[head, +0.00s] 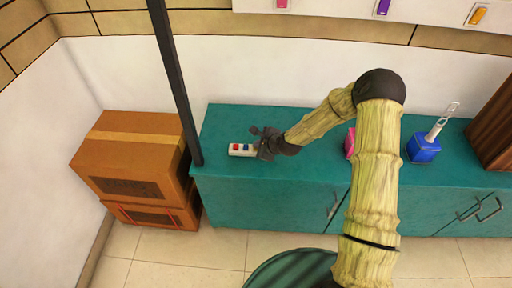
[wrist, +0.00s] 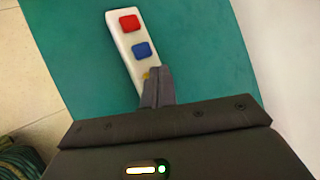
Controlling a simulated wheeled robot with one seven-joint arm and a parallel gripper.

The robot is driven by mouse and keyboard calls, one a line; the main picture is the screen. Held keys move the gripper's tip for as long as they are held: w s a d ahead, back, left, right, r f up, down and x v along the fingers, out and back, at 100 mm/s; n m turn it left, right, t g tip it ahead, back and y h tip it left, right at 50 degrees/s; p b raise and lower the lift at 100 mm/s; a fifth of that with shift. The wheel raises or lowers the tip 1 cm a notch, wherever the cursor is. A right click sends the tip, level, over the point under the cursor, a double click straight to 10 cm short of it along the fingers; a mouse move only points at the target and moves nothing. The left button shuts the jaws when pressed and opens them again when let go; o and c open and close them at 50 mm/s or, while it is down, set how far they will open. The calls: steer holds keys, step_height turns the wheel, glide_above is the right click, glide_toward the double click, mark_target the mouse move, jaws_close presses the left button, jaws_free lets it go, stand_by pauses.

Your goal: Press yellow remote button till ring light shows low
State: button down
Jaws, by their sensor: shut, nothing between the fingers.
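A white remote (head: 240,149) lies on the teal cabinet top near its left end. In the wrist view the remote (wrist: 124,36) shows a red button (wrist: 129,23), a blue button (wrist: 141,50) and a sliver of a yellow button (wrist: 146,75). My gripper (head: 261,148) is shut and empty, at the remote's right end. In the wrist view its fingertips (wrist: 158,74) cover most of the yellow button; I cannot tell whether they touch or press it. No ring light can be made out in either view.
The teal cabinet (head: 265,196) stands against the wall. A pink item (head: 350,143) and a blue holder with a white brush (head: 423,149) stand to the right. Cardboard boxes (head: 130,160) are stacked left, beside a dark post (head: 176,82). Bare cabinet top surrounds the remote.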

stand_by(0.3)
steer(key=shift+r+p, duration=0.8)
steer(key=shift+r, duration=0.05)
steer(key=shift+r+p, duration=2)
steer(key=shift+r, duration=0.55)
stand_by(2.0)
steer(key=s+d+r+n+g+h, duration=0.1)
steer(key=s+d+r+n+h, duration=0.1)
steer(key=s+d+r+n, duration=0.3)
steer(key=s+d+r+n+g+h, duration=0.2)
steer(key=s+d+r+n, duration=0.4)
steer(key=s, duration=0.6)
steer(key=s+d+r+n+g+h, duration=0.1)
steer(key=s+d+r+n+h, duration=0.1)
steer(key=s+d+r+n, duration=0.4)
steer(key=s+n, duration=0.2)
steer(key=s, duration=0.1)
steer(key=shift+s+r, duration=0.15)
steer(key=shift+r, duration=0.2)
